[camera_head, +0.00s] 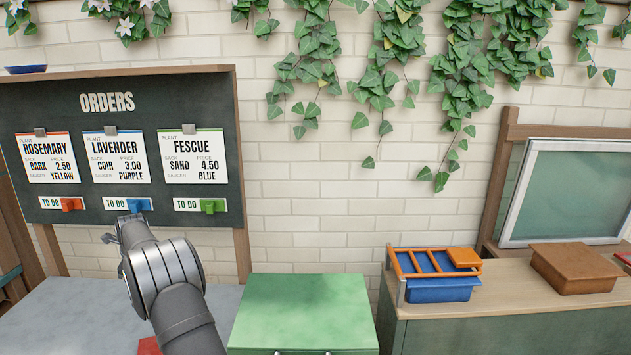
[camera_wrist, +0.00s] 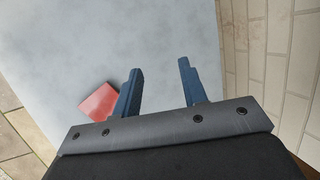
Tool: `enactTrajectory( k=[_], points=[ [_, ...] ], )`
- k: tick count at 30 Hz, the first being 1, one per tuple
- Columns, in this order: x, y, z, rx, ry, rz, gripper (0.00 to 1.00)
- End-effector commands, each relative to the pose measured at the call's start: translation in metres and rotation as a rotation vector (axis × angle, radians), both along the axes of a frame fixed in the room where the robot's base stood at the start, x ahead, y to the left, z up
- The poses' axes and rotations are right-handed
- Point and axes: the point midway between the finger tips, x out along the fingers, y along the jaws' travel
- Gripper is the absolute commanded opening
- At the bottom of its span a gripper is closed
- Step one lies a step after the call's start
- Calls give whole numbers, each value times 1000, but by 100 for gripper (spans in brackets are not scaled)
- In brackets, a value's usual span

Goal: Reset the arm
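My gripper (camera_wrist: 158,80) shows in the wrist view with its two blue fingers apart and nothing between them. Beneath it is a pale grey tabletop (camera_wrist: 150,35). In the head view my arm reaches up from the bottom, and its end is in front of the lower part of the orders board (camera_head: 160,100). The fingers are hard to make out there.
A red block (camera_wrist: 99,102) lies on the grey tabletop, left of the fingers. A green cabinet (camera_head: 302,310) stands right of my arm. Farther right, a counter (camera_head: 500,308) bears a blue bin (camera_head: 440,291) with an orange rack (camera_head: 430,263) and a brown box (camera_head: 575,270).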

Motion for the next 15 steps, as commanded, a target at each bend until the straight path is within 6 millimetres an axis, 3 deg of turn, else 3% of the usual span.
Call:
enactTrajectory(
  k=[2, 15],
  points=[
    [6, 10, -2, 0, -13, -27, 39],
    [-14, 81, -46, -1, -12, -28, 39]
  ],
)
